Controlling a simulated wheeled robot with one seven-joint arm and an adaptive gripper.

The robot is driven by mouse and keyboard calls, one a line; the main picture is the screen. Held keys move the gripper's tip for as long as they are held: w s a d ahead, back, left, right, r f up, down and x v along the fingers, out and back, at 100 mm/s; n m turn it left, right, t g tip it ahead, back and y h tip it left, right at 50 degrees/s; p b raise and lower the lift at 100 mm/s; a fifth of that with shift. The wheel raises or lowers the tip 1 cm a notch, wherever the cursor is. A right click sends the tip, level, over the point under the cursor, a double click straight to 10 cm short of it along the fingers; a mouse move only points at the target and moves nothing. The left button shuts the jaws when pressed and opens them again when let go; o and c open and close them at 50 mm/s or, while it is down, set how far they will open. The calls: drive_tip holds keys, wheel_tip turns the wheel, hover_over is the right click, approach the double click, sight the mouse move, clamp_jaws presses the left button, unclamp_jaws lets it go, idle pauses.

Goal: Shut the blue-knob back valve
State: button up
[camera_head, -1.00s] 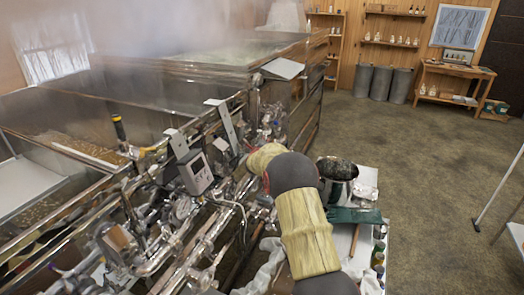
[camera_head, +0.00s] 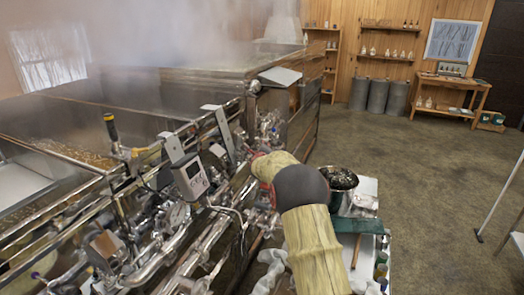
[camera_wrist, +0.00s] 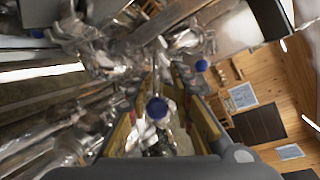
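In the wrist view, a blue knob (camera_wrist: 157,108) shows between the two fingers of my gripper (camera_wrist: 162,85). A second blue knob (camera_wrist: 202,65) shows farther up and to the right, outside the fingers. The fingers stand apart, one on each side of the nearer knob; I cannot tell whether either touches it. I cannot tell which knob is the back valve's. In the head view, my sleeved arm reaches to the pipework (camera_head: 185,225) along the evaporator's side, and my gripper and these knobs cannot be made out there.
The steaming evaporator (camera_head: 190,72) fills the left side. A grey control box (camera_head: 190,175) sits on its front. A dark-filled pot (camera_head: 340,180) stands on a side cart (camera_head: 370,188) beside my arm. Open floor (camera_head: 430,175) lies to the right. Metal drums (camera_head: 378,96) stand at the back.

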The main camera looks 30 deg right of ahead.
drive_tip(key=shift+o, duration=1)
drive_tip(key=shift+f, duration=0.2)
